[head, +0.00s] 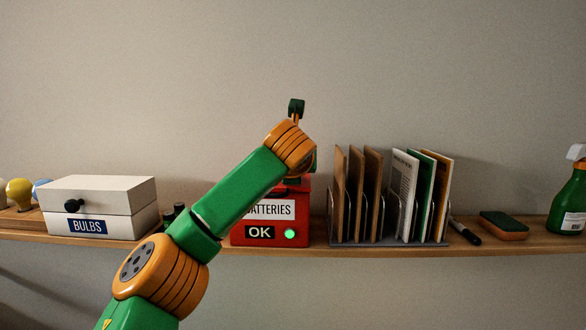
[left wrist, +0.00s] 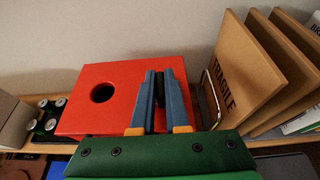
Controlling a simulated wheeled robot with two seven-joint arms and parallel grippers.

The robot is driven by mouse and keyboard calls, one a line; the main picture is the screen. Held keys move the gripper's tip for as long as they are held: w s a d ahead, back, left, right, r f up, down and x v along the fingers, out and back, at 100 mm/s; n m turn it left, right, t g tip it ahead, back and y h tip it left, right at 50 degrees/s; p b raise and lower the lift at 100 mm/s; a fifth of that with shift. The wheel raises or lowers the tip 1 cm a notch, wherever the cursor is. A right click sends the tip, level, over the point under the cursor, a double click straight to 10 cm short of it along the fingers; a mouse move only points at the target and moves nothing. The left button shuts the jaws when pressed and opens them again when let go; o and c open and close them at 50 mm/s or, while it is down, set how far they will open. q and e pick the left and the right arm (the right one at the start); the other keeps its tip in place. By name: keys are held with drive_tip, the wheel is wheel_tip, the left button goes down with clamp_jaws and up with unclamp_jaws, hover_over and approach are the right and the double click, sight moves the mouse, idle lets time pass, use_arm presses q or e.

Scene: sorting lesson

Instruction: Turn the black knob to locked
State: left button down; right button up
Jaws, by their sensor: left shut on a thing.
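The red box (head: 272,232) stands on the shelf, marked BATTERIES and OK, with a lit green light (head: 290,233). In the left wrist view the red box (left wrist: 80,119) shows its top with a round dark hole (left wrist: 102,92). My left gripper (left wrist: 162,74) is above the right part of this top, its blue fingers shut on a dark piece (left wrist: 160,90) that looks like the black knob. The fingers hide most of it, and I cannot read its position. In the head view my left arm hides the fingers and part of the box. My right gripper is in neither view.
Left of the red box are a pale BULBS box (head: 122,224) with a dark round pull (head: 73,206) and small dark batteries (left wrist: 42,125). Close on the right is a rack with upright brown boards (head: 340,185). A marker (head: 465,231), sponge (head: 503,224) and spray bottle (head: 571,200) lie farther right.

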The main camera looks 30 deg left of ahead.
use_arm(q)
drive_tip(key=c, duration=0.9)
unclamp_jaws()
drive_tip(key=shift+w, duration=0.1)
drive_tip(key=shift+s+d+b, duration=0.2)
drive_tip(key=shift+s+b, duration=0.3)
drive_tip(key=shift+b, duration=0.1)
drive_tip(key=shift+s+d+b, duration=0.2)
drive_tip(key=shift+s+b, duration=0.25)
drive_tip(key=shift+b, duration=0.1)
drive_tip(key=v, duration=0.2)
drive_tip(key=b+v, duration=0.1)
drive_tip(key=v, duration=0.2)
drive_tip(key=shift+r, duration=0.4)
drive_tip(key=shift+w+a, duration=0.1)
